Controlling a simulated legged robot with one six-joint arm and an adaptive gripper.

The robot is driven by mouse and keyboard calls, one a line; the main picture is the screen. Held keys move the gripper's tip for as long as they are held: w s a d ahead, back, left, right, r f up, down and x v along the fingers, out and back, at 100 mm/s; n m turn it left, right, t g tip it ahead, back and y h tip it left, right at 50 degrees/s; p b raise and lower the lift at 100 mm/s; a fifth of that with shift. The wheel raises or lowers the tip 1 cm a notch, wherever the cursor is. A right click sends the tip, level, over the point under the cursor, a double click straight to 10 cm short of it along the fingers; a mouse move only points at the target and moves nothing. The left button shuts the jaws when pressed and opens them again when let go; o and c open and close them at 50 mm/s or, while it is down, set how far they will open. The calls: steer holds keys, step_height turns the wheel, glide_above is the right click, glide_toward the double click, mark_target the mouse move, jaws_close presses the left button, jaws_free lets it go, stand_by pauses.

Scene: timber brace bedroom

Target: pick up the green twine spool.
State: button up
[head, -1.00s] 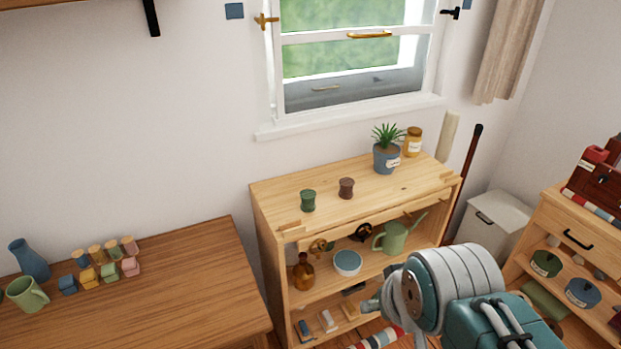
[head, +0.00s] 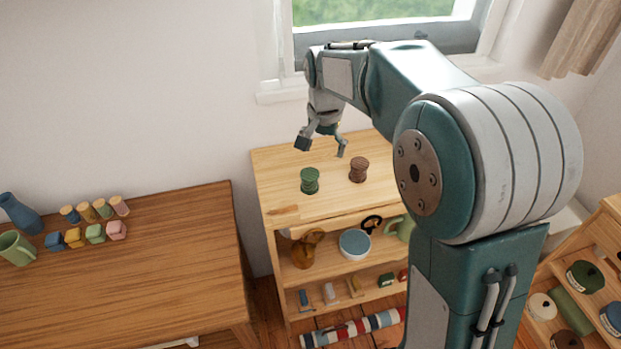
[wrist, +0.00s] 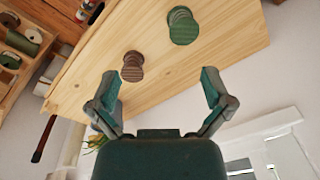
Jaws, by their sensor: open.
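The green twine spool (head: 310,181) stands upright on the top of the wooden shelf unit (head: 285,212), near its left side. It also shows in the wrist view (wrist: 183,27), beyond the fingertips and nearer the right finger. A brown spool (head: 358,169) stands to its right, and in the wrist view (wrist: 132,66) it is beyond the left finger. My gripper (head: 321,147) is above and a little behind the green spool in the head view. Its two fingers are spread apart, and nothing is between them in the wrist view (wrist: 158,88).
A table (head: 140,270) at left bears a vase (head: 18,213), a mug (head: 16,248) and several small blocks. The lower shelves hold a bowl (head: 355,243) and other things. The window (head: 385,25) is behind my arm. Bare shelf top surrounds both spools.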

steer(key=m+g, duration=0.1)
glide_toward(309, 174)
steer(key=shift+s+a+f, duration=0.35)
steer(key=shift+s+f, duration=0.25)
steer(key=shift+s, duration=0.15)
steer(key=shift+w+d+f, duration=0.1)
steer(key=shift+w+f, duration=0.05)
steer(key=shift+f, duration=0.15)
steer(key=f, duration=0.4)
steer(key=shift+d+f, duration=0.35)
steer(key=shift+w+a+f, duration=0.1)
steer(key=shift+a+f, duration=0.05)
steer(key=shift+f, duration=0.25)
steer(key=shift+w+a+f, duration=0.1)
steer(key=shift+a+f, duration=0.1)
steer(key=shift+f, duration=0.25)
steer(key=f, duration=0.2)
steer(key=w+f, duration=0.1)
steer(key=f, duration=0.1)
steer(key=shift+d+f, duration=0.1)
steer(key=shift+d, duration=0.15)
steer(key=shift+s+a, duration=0.1)
steer(key=c, duration=1.1)
